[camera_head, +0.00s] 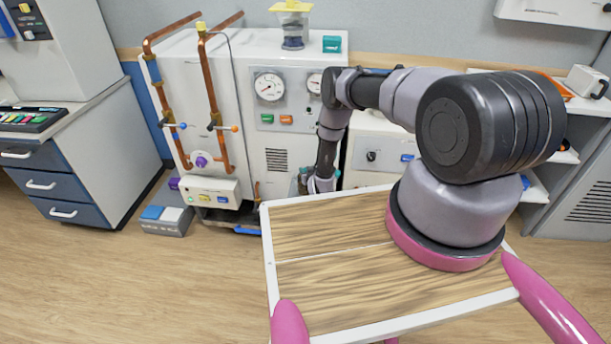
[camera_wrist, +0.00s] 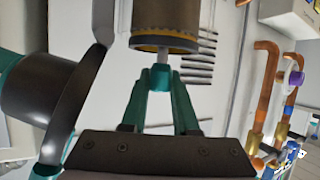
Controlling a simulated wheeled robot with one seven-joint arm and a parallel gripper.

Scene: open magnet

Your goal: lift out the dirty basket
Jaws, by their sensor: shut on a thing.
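In the wrist view, a brown, dirty-looking cylindrical basket (camera_wrist: 165,22) with a yellowish rim shows at the top edge, partly cut off. A short grey stem joins it to a small teal knob (camera_wrist: 160,77). My gripper (camera_wrist: 159,84) has its green fingers closed on this knob, with the basket beyond the fingertips. In the head view, my gripper (camera_head: 304,180) is low in front of the white machine (camera_head: 270,150), right of its copper pipes. The basket cannot be made out there.
Copper pipes (camera_head: 213,110) with valves run down the machine's front; they also show in the wrist view (camera_wrist: 263,90). A yellow-topped clear container (camera_head: 292,25) stands on the machine. A blue-grey box (camera_head: 166,220) lies on the floor. Floor at left is open.

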